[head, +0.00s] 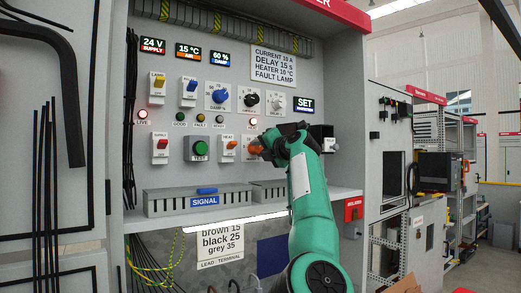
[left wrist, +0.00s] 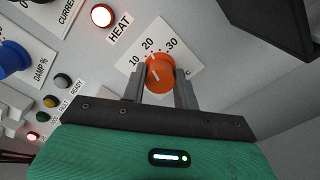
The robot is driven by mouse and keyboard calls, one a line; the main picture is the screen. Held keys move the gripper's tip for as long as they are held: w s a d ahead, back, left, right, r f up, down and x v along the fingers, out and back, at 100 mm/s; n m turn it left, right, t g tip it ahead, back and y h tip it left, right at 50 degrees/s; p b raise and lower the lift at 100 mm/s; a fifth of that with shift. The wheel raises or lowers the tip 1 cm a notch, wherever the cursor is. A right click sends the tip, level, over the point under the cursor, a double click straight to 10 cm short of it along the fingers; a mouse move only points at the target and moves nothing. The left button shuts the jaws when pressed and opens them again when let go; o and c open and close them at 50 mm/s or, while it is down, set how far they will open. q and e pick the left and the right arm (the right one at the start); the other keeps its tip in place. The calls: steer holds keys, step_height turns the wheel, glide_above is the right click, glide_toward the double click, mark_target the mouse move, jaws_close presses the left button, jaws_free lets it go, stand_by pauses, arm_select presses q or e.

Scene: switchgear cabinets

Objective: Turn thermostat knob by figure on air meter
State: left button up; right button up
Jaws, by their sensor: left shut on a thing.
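The air meter (head: 188,50) reads 15 °C on the panel. The orange thermostat knob (head: 254,147) is low on the panel, partly hidden by my gripper. In the left wrist view the knob (left wrist: 160,74) sits on a white dial (left wrist: 170,42) marked 10, 20 and 30. A pale mark on the knob seems to point up-left, between 10 and 20; its exact figure is hard to read. My left gripper (head: 263,146) is at the knob, its fingers (left wrist: 160,88) on either side of it, shut on it. My right gripper is not in view.
The HEAT lamp (left wrist: 102,15) is lit. A card (head: 273,65) reads current 10 A, delay 15 s, heater 10 °C, fault lamp. An orange HEAT switch (head: 229,145) and a green TEST button (head: 200,149) are left of the knob. A grey shelf (head: 170,213) juts out below.

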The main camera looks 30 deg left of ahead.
arm_select(q)
steer(key=shift+r, duration=0.25)
steer(key=o, duration=0.8)
steer(key=shift+o, duration=0.9)
steer(key=shift+f, duration=0.2)
steer(key=shift+d+f, duration=0.1)
steer(key=shift+d, duration=0.1)
steer(key=b+v, duration=0.7)
steer(key=v, duration=0.6)
